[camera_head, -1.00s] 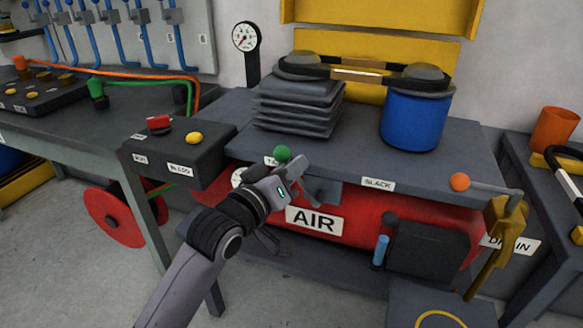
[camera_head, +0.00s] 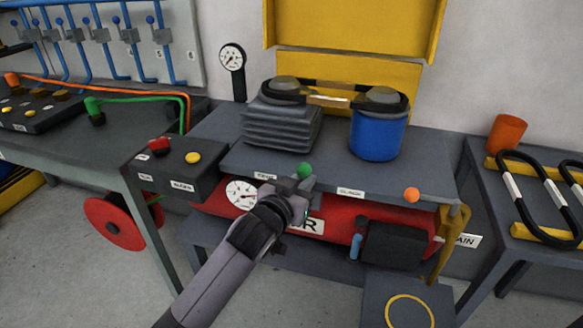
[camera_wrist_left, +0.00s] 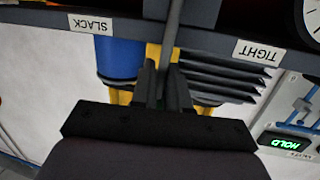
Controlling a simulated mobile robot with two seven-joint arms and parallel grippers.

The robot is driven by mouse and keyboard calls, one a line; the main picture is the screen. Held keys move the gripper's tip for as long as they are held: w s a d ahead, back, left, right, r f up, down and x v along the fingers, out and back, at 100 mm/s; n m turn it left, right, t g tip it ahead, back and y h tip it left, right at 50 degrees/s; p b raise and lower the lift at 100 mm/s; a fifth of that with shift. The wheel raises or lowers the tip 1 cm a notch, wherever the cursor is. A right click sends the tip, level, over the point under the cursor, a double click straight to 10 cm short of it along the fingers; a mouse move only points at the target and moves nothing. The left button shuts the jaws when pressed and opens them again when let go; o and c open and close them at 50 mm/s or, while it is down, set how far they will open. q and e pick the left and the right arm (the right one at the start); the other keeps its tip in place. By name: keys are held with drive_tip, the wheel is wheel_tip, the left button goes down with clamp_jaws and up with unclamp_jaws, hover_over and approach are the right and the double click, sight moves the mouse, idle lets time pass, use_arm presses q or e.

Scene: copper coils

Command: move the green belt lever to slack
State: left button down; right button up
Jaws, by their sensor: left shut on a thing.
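The green belt lever shows its green knob (camera_head: 304,170) at the front edge of the bench, between the TIGHT label (camera_head: 265,176) and the SLACK label (camera_head: 351,193). My left gripper (camera_head: 298,187) is shut on the lever just below the knob. In the left wrist view, which is upside down, the lever's grey rod (camera_wrist_left: 173,35) runs between the closed fingers (camera_wrist_left: 164,85). There the SLACK label (camera_wrist_left: 90,23) is to the left and the TIGHT label (camera_wrist_left: 259,53) to the right. My right gripper is not in view.
Grey bellows (camera_head: 281,125) and a blue cylinder (camera_head: 378,137) with a belt over them stand behind the lever. An orange knob (camera_head: 411,195) is at the bench's right. A control box (camera_head: 185,168) stands left. A red air tank (camera_head: 338,231) lies below.

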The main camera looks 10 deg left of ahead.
use_arm(q)
drive_tip(key=d+m+y+p, duration=0.1)
drive_tip(key=d+m+p, duration=0.1)
drive_tip(key=d+m, duration=0.1)
drive_tip(key=shift+f, duration=0.2)
drive_tip(key=shift+d+f+m+g+y, duration=0.15)
drive_tip(key=shift+d+f+m, duration=0.1)
drive_tip(key=shift+d+m, duration=0.3)
drive_tip(key=shift+d+f+m+g+y, duration=0.15)
drive_tip(key=shift+d+f+m, duration=0.15)
drive_tip(key=shift+m, duration=0.35)
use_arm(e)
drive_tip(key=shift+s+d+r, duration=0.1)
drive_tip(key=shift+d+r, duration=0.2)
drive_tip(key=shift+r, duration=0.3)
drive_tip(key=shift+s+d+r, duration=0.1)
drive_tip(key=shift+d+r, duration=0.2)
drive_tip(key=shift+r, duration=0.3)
use_arm(q)
drive_tip(key=c, duration=1.3)
unclamp_jaws()
drive_tip(key=shift+o, duration=0.2)
drive_tip(key=shift+s+p, duration=0.1)
drive_tip(key=shift+p, duration=0.2)
